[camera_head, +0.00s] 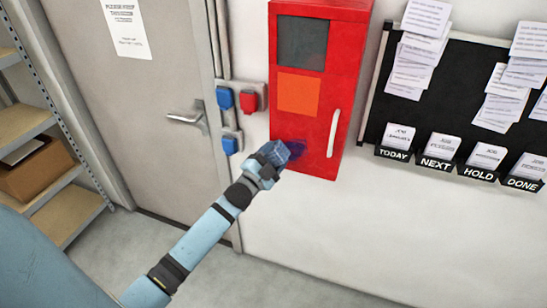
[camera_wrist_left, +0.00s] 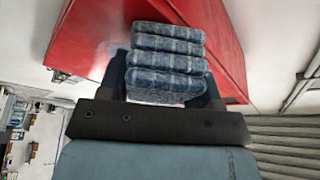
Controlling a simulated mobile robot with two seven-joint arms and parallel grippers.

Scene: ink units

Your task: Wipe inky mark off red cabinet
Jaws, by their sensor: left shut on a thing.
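The red cabinet (camera_head: 345,65) hangs on the white wall, with a dark window, an orange panel and a white handle on its front. A dark blue-purple inky mark (camera_head: 297,150) shows on its lower front, partly hidden behind my left gripper. My left gripper (camera_head: 268,157) is shut on a folded blue checked cloth (camera_head: 276,151), held at the cabinet's lower left front. In the left wrist view the cloth (camera_wrist_left: 170,62) sits between the fingers, close against the red cabinet (camera_wrist_left: 225,45); contact cannot be told. My right gripper is not in view.
A grey door (camera_head: 150,90) with a lever handle (camera_head: 188,119) is left of the cabinet. Blue and red switch boxes (camera_head: 237,99) sit between them. A black board (camera_head: 450,85) with papers and labelled card holders is at right. A shelf (camera_head: 25,125) with a box stands far left.

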